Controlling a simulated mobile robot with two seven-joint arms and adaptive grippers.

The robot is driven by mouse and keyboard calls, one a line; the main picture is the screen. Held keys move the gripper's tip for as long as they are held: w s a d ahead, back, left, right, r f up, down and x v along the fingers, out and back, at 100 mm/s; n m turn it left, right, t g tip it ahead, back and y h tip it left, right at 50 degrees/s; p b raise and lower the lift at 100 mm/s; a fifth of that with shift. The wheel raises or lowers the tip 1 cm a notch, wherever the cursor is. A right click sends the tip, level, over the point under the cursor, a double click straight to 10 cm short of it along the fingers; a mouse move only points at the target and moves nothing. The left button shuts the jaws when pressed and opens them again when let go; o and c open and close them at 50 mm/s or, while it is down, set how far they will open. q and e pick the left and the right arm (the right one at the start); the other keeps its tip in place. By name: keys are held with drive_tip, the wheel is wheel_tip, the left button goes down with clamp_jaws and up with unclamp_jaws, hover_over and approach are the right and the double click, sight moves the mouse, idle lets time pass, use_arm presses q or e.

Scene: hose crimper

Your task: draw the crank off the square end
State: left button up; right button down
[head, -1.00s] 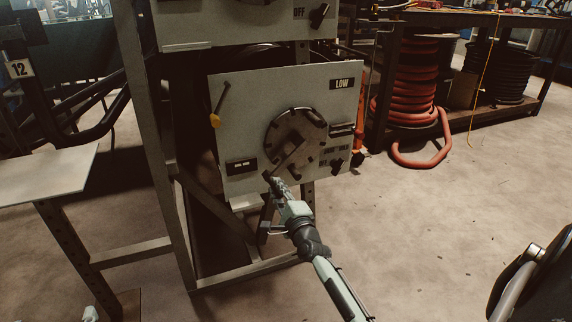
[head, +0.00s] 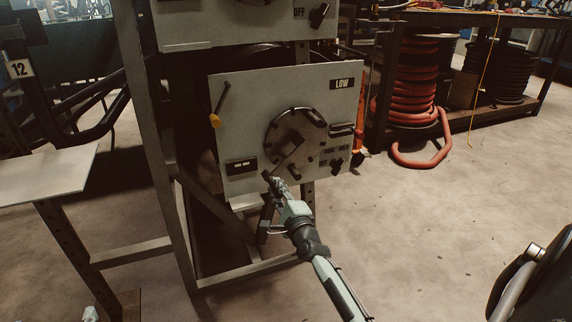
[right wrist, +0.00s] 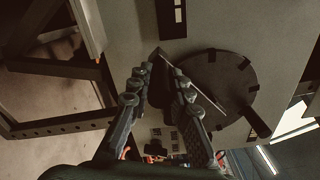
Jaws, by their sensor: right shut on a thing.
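The crank (head: 289,158) shows as a slim bar in front of the round disc (head: 306,127) on the pale panel, slanting down and left towards my right gripper. My right gripper (head: 273,181) is at its lower end. In the right wrist view the crank's bar (right wrist: 205,92) slants across the dark disc (right wrist: 222,80). My right gripper's fingers (right wrist: 160,76) stand on either side of the crank's near end, shut on it. The square end is hidden, and I cannot tell how far the crank sits on it.
The panel (head: 240,105) carries a LOW label, a yellow-tipped lever (head: 217,112) and small switches. Its steel frame (head: 160,160) stands at the left beside a pale shelf (head: 50,175). A red hose reel (head: 405,80) stands behind right. The floor at right is mostly clear.

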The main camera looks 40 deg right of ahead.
sight(280, 196)
drive_tip(key=shift+a+r+m, duration=0.2)
drive_tip(key=shift+r+m, duration=0.1)
idle(0.4)
drive_tip(key=shift+p+v, duration=0.35)
drive_tip(key=shift+v, duration=0.8)
drive_tip(key=shift+s+a, duration=0.2)
drive_tip(key=shift+s, duration=0.45)
drive_tip(key=shift+p+v, duration=0.4)
drive_tip(key=shift+v, duration=0.6)
drive_tip(key=shift+s, duration=0.2)
drive_tip(key=shift+s+a, duration=0.1)
drive_tip(key=shift+s, duration=0.3)
